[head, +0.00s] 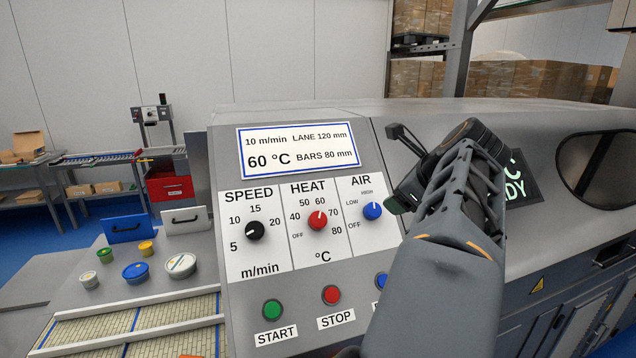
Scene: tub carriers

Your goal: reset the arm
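My arm reaches up from the bottom right across the machine's control panel (260,316). My gripper (404,138) is at the arm's far end, in front of the machine's sloped top, right of the white settings label (298,149). It appears apart from the knobs. The wrist and arm hide part of it, and I cannot tell how far its fingers are parted. I see nothing held in it.
The panel has a black SPEED knob (254,231), a red HEAT knob (317,220), a blue AIR knob (372,211), a green START button (272,309) and a red STOP button (331,295). My arm partly covers a dark display (520,184). Several tubs (136,273) stand left.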

